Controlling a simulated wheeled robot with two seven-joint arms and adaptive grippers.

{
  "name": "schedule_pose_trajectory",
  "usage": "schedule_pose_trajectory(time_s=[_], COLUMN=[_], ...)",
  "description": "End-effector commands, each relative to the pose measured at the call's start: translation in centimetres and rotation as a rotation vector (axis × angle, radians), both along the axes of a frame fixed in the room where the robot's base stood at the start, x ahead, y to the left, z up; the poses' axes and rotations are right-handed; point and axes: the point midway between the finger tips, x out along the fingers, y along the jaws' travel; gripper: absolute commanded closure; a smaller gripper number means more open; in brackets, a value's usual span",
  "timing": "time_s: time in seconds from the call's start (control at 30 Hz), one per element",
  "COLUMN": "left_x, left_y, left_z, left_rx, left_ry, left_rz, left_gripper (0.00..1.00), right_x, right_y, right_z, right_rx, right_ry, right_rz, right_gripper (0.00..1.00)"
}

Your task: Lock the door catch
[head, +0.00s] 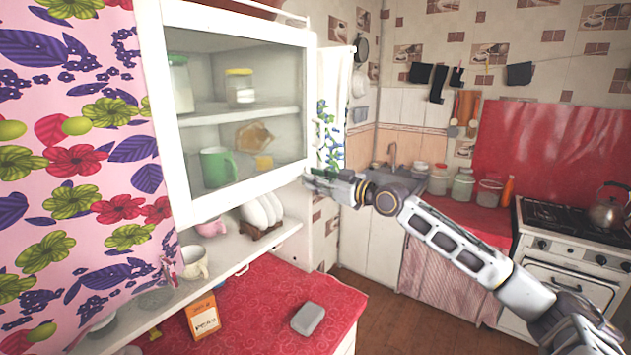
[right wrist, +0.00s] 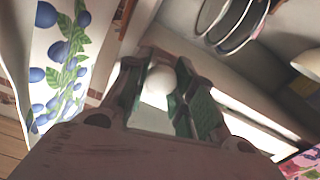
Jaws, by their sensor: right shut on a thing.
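The white wall cabinet's glass door (head: 240,110) fills the upper left of the head view. I cannot tell whether it sits fully flush. A slim white handle (head: 315,133) shows on its right edge. My right gripper (head: 314,183) is at the door's lower right corner. In the right wrist view my right gripper (right wrist: 160,88) has its green-padded fingers on either side of a round white knob (right wrist: 159,79), apparently the door catch, and is shut on it. In the head view the fingers hide the catch. My left gripper is not in view.
Below the cabinet, an open shelf holds a cream mug (head: 195,263) and a rack of white plates (head: 262,215). The red counter (head: 262,290) carries an orange box (head: 203,316) and a grey block (head: 308,319). A blue-patterned towel (head: 330,135) hangs just beyond the door's right edge.

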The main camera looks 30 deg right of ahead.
Motion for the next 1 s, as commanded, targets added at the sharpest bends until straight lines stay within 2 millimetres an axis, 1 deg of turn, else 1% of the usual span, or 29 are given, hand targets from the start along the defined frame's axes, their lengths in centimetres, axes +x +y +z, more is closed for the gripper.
schedule_pose_trajectory(time_s=[0.1, 0.33, 0.53, 0.87, 0.9, 1.0], left_x=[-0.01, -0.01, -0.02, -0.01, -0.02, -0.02], left_y=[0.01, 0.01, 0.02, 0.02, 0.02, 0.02], left_z=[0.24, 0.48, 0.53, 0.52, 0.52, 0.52], left_rx=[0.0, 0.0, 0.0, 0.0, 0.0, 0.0], left_ry=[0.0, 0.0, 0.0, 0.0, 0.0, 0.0], left_rz=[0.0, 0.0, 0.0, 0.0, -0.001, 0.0], left_gripper=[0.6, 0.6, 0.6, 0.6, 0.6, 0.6], right_x=[0.03, 0.05, 0.05, 0.05, 0.05, 0.05], right_y=[0.01, -0.06, -0.09, -0.1, -0.1, -0.1], right_z=[-0.03, -0.01, -0.02, -0.01, 0.0, 0.0], right_rx=[0.079, 0.177, 0.208, 0.211, 0.21, 0.21], right_ry=[0.034, 0.075, 0.088, 0.089, 0.088, 0.088], right_rz=[0.001, 0.0, 0.0, 0.0, 0.0, 0.0], right_gripper=[0.99, 0.99, 0.99, 0.99, 0.74, 0.61])
